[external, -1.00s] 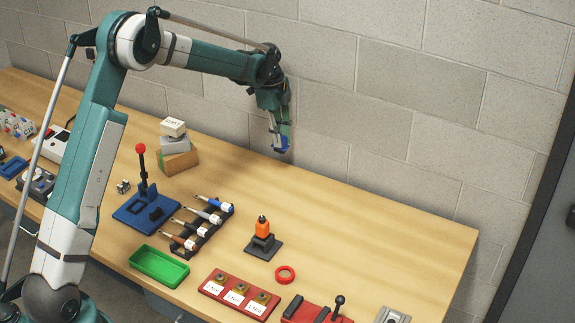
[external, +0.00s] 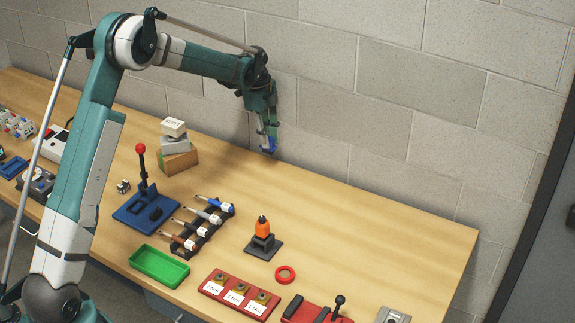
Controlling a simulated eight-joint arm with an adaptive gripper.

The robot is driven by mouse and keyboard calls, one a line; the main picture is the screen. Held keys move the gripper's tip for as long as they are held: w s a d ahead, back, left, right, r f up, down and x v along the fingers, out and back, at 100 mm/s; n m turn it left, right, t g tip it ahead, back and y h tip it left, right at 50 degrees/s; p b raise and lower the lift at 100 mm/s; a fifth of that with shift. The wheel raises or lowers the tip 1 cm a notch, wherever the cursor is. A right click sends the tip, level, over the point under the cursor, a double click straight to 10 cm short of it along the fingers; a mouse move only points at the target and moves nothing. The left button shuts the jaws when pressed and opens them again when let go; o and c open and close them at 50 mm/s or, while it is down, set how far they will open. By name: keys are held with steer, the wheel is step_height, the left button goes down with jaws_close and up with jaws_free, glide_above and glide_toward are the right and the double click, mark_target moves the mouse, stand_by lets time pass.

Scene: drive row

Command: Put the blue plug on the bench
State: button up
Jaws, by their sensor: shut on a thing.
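The blue plug (external: 268,151) is at the tip of my gripper (external: 267,142). It is small and partly hidden by the fingers. My gripper points down and is shut on the plug. They are close to the back edge of the wooden bench (external: 340,208), in front of the block wall. Whether the plug touches the bench top or is slightly above it, I cannot tell.
Stacked boxes (external: 176,146) stand left of my gripper. A blue press with a red knob (external: 146,200), a rack of screwdrivers (external: 203,220), a green tray (external: 159,266) and an orange-topped tool (external: 263,237) are nearer the front. The bench right of my gripper is clear.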

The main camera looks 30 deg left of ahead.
steer(key=shift+f, duration=2)
steer(key=shift+f, duration=1.9)
steer(key=shift+f, duration=0.15)
steer(key=o, duration=0.9)
steer(key=shift+c, duration=0.2)
steer(key=r, duration=0.4)
steer(key=a+r, duration=0.1)
steer(key=r, duration=0.7)
steer(key=shift+a+r, duration=0.1)
steer(key=shift+a, duration=0.3)
